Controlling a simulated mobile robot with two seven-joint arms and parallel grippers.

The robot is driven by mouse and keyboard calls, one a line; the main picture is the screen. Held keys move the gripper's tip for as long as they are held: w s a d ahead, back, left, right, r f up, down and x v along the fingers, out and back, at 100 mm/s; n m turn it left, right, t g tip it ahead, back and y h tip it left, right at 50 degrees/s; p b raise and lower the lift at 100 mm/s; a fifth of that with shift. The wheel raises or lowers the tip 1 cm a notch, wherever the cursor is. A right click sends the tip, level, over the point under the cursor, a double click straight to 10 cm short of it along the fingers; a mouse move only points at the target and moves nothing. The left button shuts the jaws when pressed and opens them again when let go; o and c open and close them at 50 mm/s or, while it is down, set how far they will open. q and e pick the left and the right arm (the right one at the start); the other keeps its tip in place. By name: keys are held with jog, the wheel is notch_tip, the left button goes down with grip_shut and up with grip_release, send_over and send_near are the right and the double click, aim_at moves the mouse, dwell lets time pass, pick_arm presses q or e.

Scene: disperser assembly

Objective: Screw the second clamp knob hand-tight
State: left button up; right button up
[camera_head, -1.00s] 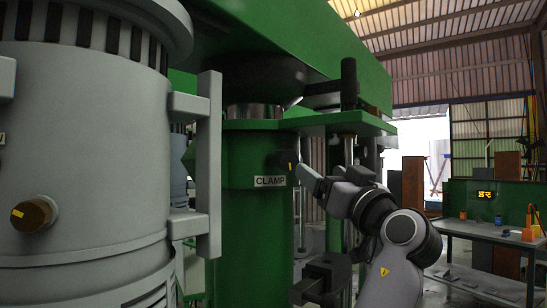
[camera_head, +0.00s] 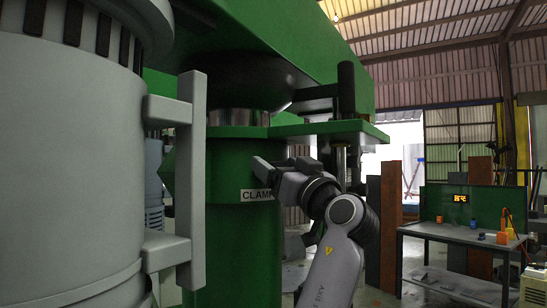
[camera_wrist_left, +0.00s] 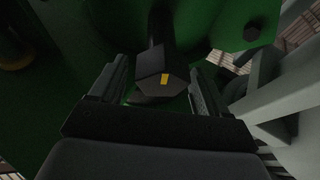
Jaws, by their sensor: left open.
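The fingers are apart, with a visible gap on each side of the knob. In the head view my left gripper (camera_head: 264,172) is at the green column (camera_head: 240,240), just above the CLAMP label (camera_head: 256,195), and hides the knob. My right gripper is not in view.
A large grey cylindrical housing (camera_head: 65,170) with a grey upright handle bar (camera_head: 191,180) stands close at the left. A green ledge (camera_head: 325,132) and a vertical rod (camera_head: 346,90) are above my left wrist. A workbench (camera_head: 455,235) stands farther back at right.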

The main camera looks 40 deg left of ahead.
pick_arm(q)
jog(key=shift+x, duration=1.05)
jog(key=c, duration=0.9)
jog(key=shift+c, duration=0.2)
